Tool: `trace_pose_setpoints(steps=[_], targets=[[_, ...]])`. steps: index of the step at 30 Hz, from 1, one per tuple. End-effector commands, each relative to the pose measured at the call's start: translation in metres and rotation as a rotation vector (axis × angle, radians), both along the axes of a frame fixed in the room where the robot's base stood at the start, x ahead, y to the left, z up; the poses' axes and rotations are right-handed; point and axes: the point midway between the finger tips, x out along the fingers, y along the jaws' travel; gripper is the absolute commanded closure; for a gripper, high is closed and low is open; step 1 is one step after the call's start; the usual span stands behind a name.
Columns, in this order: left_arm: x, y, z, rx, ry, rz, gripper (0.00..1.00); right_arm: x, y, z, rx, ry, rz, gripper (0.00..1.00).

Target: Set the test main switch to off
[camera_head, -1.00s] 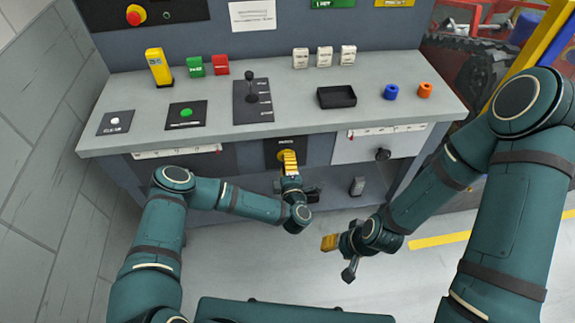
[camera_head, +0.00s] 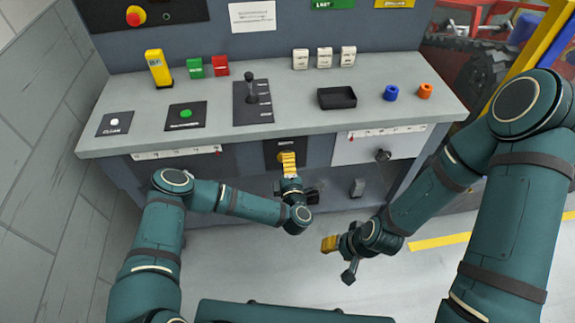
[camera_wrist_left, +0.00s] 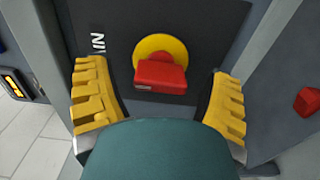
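The main switch (camera_wrist_left: 160,73) is a red handle on a round yellow disc, set in a dark panel with partly visible white lettering. In the left wrist view the handle lies across the picture, roughly at right angles to the lettering. My left gripper (camera_wrist_left: 158,78) is open, with one yellow finger on each side of the handle and a visible gap to both. In the head view the left gripper (camera_head: 287,163) is in front of the dark panel (camera_head: 271,150) below the counter and hides the switch. My right gripper (camera_head: 331,243) hangs lower right, away from the panel; its opening is unclear.
The counter (camera_head: 215,135) above carries a black lever (camera_head: 251,88), push buttons, a black tray (camera_head: 337,97), and blue and orange rings. A pale panel with a dark knob (camera_head: 383,155) is right of the switch. Another red part (camera_wrist_left: 307,101) shows at the wrist view's right edge.

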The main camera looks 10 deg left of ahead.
Motion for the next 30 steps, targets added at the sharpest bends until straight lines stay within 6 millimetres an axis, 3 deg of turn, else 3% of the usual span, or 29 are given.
trace_pose_setpoints(steps=[11,24,30], targets=[[-0.009,-0.002,-0.001,0.001,0.002,-0.001,0.2,0.0,0.0,0.0,0.0,0.0,0.0,0.53],[-0.093,-0.023,-0.001,-0.001,0.004,-0.003,0.2,0.0,0.0,0.0,0.0,0.0,0.0,0.53],[-0.111,-0.027,-0.003,-0.004,0.006,-0.002,0.2,0.0,0.0,0.0,0.0,0.0,0.0,0.53]])
